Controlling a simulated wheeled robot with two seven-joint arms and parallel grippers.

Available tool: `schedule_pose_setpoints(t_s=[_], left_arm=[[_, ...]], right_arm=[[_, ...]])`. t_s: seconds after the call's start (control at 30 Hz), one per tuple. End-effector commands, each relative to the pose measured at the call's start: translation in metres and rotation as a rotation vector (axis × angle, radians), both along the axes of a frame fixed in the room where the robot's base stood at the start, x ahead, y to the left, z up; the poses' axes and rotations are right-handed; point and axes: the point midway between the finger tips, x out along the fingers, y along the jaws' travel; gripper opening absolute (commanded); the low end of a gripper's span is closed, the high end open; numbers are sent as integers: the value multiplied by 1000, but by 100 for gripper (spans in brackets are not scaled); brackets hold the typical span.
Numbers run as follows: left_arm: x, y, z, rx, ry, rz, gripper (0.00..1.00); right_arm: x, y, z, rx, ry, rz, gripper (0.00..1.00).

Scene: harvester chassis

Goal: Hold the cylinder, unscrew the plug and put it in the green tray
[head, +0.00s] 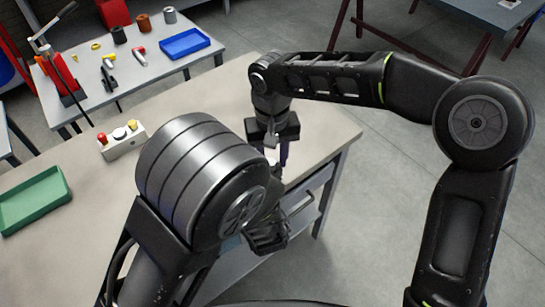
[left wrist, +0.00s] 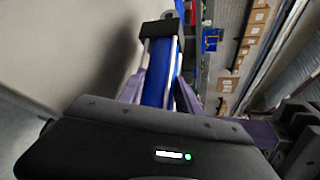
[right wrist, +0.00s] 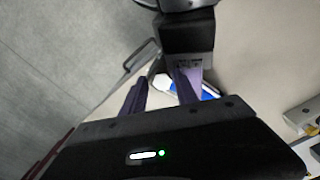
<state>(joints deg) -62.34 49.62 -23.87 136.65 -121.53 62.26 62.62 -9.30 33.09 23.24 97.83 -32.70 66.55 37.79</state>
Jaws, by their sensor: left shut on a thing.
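The blue cylinder (left wrist: 163,75), with silver rods and a black end block (left wrist: 160,28), shows in the left wrist view. My left gripper (left wrist: 160,88) is shut on it, with purple fingers on both sides. In the head view the left gripper (head: 268,232) is partly hidden by my left arm. My right gripper (right wrist: 161,88) is open, its two purple fingers apart. A small pale piece, perhaps the plug (right wrist: 157,80), shows between or just beyond them; I cannot tell if they touch it. In the head view the right gripper (head: 283,155) points down over the bench's right edge. The green tray (head: 35,200) is empty at the left.
A box with red and yellow buttons (head: 120,139) stands on the bench (head: 85,240). Behind is a second table with a blue tray (head: 185,43), cups and small parts. The bench between the green tray and my left arm is clear.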

Motion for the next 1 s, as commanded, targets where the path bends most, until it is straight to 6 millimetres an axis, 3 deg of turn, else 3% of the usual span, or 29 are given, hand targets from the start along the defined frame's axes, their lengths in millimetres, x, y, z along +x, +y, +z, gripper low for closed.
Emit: schedule_pose_setpoints(t_s=[0.43,1.0], left_arm=[[1,-5,3,-2,-8,-9,0],[1,-2,4,-1,-10,-3,0]], right_arm=[[0,5,46,10,-4,4,47],[-3,2,42,-8,23,-86,43]])
